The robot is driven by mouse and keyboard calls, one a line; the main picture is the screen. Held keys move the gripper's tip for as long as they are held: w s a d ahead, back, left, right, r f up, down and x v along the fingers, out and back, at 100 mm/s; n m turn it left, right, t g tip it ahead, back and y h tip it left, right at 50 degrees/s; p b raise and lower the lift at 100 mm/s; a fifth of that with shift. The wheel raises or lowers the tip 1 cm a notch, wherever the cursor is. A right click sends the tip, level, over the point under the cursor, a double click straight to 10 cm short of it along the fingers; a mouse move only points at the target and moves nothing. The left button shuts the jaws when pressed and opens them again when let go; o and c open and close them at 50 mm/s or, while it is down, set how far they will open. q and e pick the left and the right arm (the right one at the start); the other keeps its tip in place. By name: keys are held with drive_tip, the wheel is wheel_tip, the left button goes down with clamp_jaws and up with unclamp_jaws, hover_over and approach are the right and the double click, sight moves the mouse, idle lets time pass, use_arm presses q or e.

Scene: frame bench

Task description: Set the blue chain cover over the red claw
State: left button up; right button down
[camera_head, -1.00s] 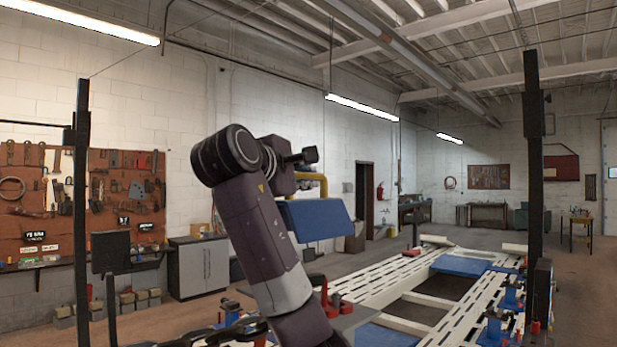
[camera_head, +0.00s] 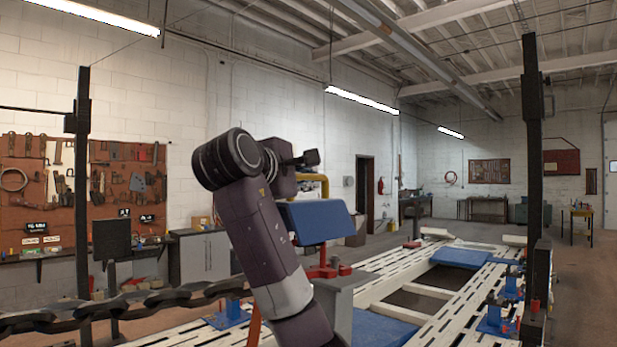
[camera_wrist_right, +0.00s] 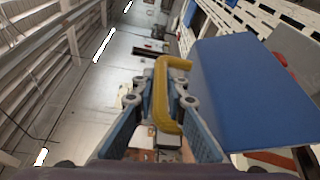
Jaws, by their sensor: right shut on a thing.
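The blue chain cover (camera_head: 318,222) hangs by its yellow handle (camera_head: 322,184) from my right gripper, tilted. In the right wrist view, my right gripper (camera_wrist_right: 162,90) is shut on the handle, and the blue cover (camera_wrist_right: 255,95) fills the right side. The red claw (camera_head: 328,271) stands just below the cover in the head view, on a grey post (camera_head: 343,297). They look apart, but I cannot tell how far in depth. My right arm hides part of the post and of the gripper. My left gripper is not in view.
A heavy dark chain (camera_head: 150,300) runs in from the left towards the post. The white slotted frame bench (camera_head: 460,305) lies behind, with blue clamps (camera_head: 495,318) on its right. A dark upright (camera_head: 533,180) stands at right, another (camera_head: 83,180) at left.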

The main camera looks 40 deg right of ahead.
sight(309, 206)
drive_tip(key=shift+f+b, duration=2.25)
drive_tip(key=shift+f, duration=0.7)
drive_tip(key=c, duration=1.8)
unclamp_jaws()
drive_tip(key=shift+c, duration=0.2)
drive_tip(key=shift+a+f, duration=0.1)
drive_tip(key=v, duration=1.2)
